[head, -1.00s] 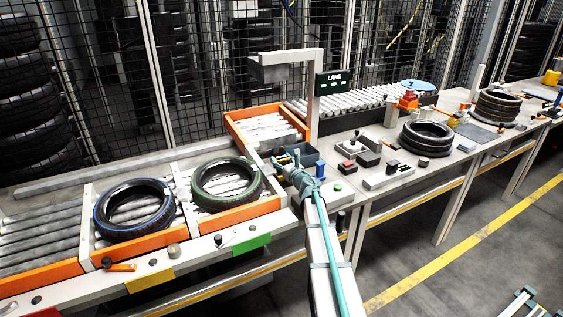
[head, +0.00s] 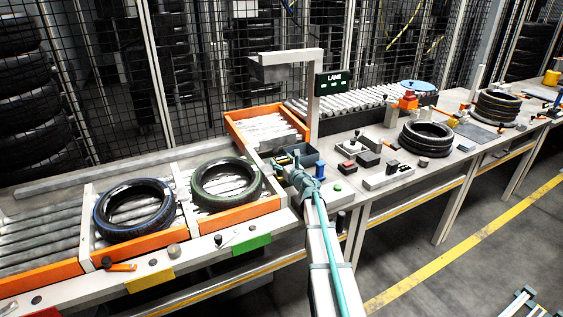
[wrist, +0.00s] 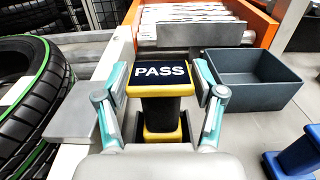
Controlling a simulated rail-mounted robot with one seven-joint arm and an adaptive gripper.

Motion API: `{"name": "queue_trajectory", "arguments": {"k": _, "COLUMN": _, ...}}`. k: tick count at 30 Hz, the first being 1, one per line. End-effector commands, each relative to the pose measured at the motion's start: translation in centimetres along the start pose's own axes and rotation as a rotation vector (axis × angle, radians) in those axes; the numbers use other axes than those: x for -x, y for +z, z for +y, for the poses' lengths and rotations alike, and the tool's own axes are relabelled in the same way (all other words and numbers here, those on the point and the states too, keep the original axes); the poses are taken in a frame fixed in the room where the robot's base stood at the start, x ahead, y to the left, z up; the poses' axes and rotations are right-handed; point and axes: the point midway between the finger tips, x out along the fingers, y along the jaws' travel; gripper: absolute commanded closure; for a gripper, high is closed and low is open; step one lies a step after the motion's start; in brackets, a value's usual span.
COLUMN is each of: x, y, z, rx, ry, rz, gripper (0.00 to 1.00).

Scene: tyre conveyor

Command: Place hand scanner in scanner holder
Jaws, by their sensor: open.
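The hand scanner (wrist: 160,73) is yellow and black, with a dark face reading PASS. In the wrist view it stands between the two teal fingers of my gripper (wrist: 161,80). The fingers are open, one on each side of it; contact is not clear. Its yellow lower part shows below, with dark material around it. I cannot make out the scanner holder clearly, or tell whether the scanner is seated in it. In the head view my gripper (head: 285,165) is over the bench beside the grey bin, and largely covers the scanner.
An open grey bin (wrist: 252,78) stands just right of the gripper, with a blue item (wrist: 293,160) nearer. A green-lined tyre (wrist: 30,95) lies to the left. An orange-framed roller section (head: 265,130) is behind. A post with a LANE sign (head: 332,82) rises nearby.

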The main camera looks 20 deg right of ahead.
Motion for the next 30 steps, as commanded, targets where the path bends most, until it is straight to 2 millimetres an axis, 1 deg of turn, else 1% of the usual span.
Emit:
{"name": "queue_trajectory", "arguments": {"k": 5, "x": 2.3, "y": -0.1, "z": 0.1, "rx": 0.0, "ry": -0.001, "rz": -0.001, "gripper": 0.32}}
{"name": "queue_trajectory", "arguments": {"k": 15, "x": 8.9, "y": -0.1, "z": 0.2, "rx": 0.0, "ry": -0.001, "rz": 0.0, "gripper": 0.32}}
{"name": "queue_trajectory", "arguments": {"k": 18, "x": 10.5, "y": -0.1, "z": 0.1, "rx": 0.0, "ry": -0.002, "rz": 0.0, "gripper": 0.32}}
{"name": "queue_trajectory", "arguments": {"k": 21, "x": 11.5, "y": -0.1, "z": 0.1, "rx": 0.0, "ry": -0.001, "rz": 0.0, "gripper": 0.32}}
{"name": "queue_trajectory", "arguments": {"k": 23, "x": 11.9, "y": 0.0, "z": 0.1, "rx": 0.0, "ry": 0.0, "rz": 0.0, "gripper": 0.32}}
{"name": "queue_trajectory", "arguments": {"k": 30, "x": 12.0, "y": 0.0, "z": 0.0, "rx": 0.0, "ry": 0.001, "rz": 0.0, "gripper": 0.32}}
